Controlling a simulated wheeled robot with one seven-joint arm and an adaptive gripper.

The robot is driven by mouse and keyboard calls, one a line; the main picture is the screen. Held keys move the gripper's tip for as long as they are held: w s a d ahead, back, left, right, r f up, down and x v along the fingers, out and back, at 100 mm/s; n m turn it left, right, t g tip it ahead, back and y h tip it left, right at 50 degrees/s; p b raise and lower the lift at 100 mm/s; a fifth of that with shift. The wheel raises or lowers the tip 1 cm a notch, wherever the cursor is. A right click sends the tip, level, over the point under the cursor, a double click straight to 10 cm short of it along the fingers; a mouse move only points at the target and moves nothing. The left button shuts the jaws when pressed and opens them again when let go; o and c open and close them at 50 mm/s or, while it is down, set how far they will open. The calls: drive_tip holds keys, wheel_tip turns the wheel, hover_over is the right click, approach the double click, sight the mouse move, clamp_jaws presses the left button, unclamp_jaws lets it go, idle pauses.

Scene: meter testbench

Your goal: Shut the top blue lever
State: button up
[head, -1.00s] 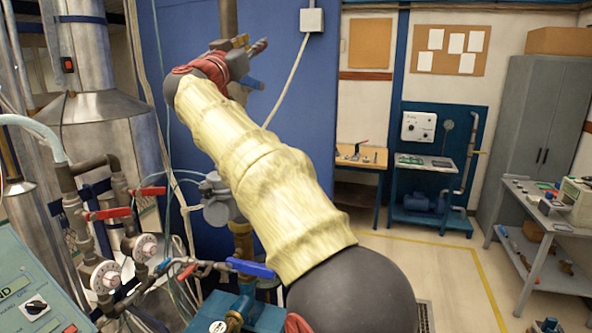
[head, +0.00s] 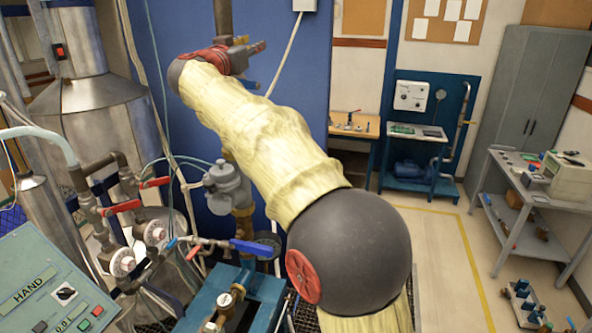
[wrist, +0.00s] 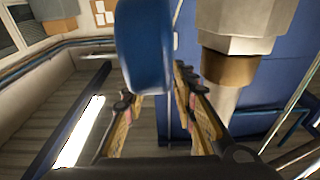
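The top blue lever shows large and close in the wrist view (wrist: 143,45), upright in the picture, just beyond and above my fingers. In the head view only a small blue end of it (head: 250,85) shows beside my gripper (head: 247,60), which is partly hidden by my wrist. In the wrist view my gripper (wrist: 157,90) has its two fingers spread apart, with nothing seen clamped between them. I cannot tell whether a finger touches the lever. A hex pipe fitting with a brass collar (wrist: 240,30) stands right of the lever.
A lower blue lever (head: 255,247) sits on a horizontal pipe. Red levers (head: 123,207) and round dials are at left, above a green control panel (head: 45,290). A vertical pipe (head: 223,18) runs by my gripper, before a blue wall.

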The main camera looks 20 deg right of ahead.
drive_tip(key=shift+w+d+r+g+y+p, duration=0.25)
drive_tip(key=shift+w+d+g+y+p, duration=0.25)
drive_tip(key=shift+p, duration=3.15)
